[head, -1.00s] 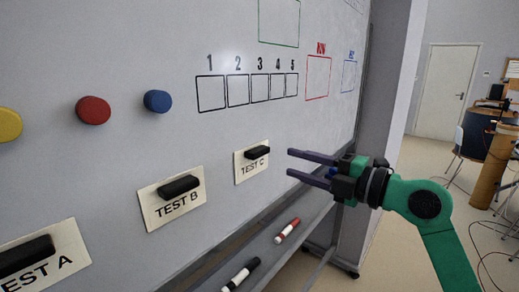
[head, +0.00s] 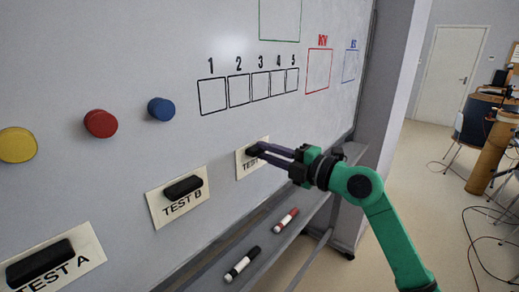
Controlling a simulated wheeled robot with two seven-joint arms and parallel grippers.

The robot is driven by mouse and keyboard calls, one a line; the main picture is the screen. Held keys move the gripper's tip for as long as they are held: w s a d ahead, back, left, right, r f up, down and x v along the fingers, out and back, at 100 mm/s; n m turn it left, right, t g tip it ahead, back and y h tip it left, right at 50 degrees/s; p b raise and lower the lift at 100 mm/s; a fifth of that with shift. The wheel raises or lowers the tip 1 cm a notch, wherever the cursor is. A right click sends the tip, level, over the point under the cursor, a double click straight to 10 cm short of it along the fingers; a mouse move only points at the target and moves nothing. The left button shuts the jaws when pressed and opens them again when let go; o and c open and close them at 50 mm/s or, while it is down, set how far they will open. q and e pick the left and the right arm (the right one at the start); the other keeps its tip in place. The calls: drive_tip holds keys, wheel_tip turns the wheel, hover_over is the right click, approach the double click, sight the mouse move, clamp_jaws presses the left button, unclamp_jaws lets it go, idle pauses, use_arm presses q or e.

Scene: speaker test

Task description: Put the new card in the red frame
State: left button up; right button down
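The red frame (head: 319,70) is a red outline with red lettering above it, on the whiteboard's upper right, and it is empty. Three cream cards hang on the board, each with a black block on it: TEST A (head: 85,258), TEST B (head: 160,212) and TEST C (head: 243,169). None is marked as new. My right gripper (head: 257,150) is at the TEST C card, its purple fingers drawn close together around the black block (head: 251,151). The fingers partly hide the block and the card's lettering. The card looks flat against the board. My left gripper is not in view.
Below the board, a tray (head: 312,207) holds a red marker (head: 285,221) and a black marker (head: 242,264). Yellow (head: 17,145), red (head: 100,124) and blue (head: 161,109) round magnets sit on the board. Numbered boxes (head: 261,86) lie left of the red frame.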

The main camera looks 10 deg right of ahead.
drive_tip(key=shift+p, duration=0.3)
drive_tip(key=shift+s+d, duration=0.1)
drive_tip(key=shift+s, duration=0.05)
drive_tip(key=b+v, duration=0.2)
drive_tip(key=v, duration=0.4)
drive_tip(key=shift+s+d+b, duration=0.2)
drive_tip(key=shift+s+b, duration=0.1)
drive_tip(key=shift+b, duration=0.05)
idle(1.0)
drive_tip(key=shift+r, duration=0.15)
